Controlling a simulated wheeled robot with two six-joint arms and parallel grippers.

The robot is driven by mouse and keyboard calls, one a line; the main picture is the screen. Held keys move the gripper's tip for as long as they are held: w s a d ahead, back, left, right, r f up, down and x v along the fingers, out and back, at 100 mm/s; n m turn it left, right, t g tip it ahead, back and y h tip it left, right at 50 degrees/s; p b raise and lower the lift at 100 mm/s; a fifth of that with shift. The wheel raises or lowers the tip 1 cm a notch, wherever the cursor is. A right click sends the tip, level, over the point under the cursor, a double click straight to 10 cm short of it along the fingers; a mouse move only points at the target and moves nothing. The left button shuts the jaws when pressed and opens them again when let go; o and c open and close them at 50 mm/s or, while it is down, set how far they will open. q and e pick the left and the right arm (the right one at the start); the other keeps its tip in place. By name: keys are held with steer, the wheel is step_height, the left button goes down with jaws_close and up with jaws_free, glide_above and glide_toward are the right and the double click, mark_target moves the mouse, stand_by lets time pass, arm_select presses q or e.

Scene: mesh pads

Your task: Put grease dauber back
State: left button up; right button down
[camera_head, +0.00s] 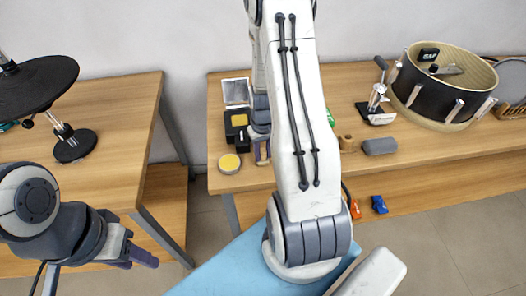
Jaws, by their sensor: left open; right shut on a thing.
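My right arm reaches up the middle of the head view and over the right-hand table (300,76). My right gripper (262,152) shows only in part at the table's front, beside a round tin with a yellow top (229,163). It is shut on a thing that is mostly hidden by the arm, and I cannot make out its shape. I cannot pick out the grease dauber for sure. My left gripper (141,258) is open and empty, low at the left, in front of the left-hand table (115,180).
Left of my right arm stand a clear-lidded box (237,92) and black containers (243,141) with yellow. To its right are a grey block (380,146), a metal tool (376,105) and a drum (440,95). A black disc stand (72,143) is on the left table.

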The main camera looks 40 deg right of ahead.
steer(key=shift+f, duration=0.2)
steer(key=c, duration=0.6)
jaws_free()
steer(key=shift+r, duration=0.15)
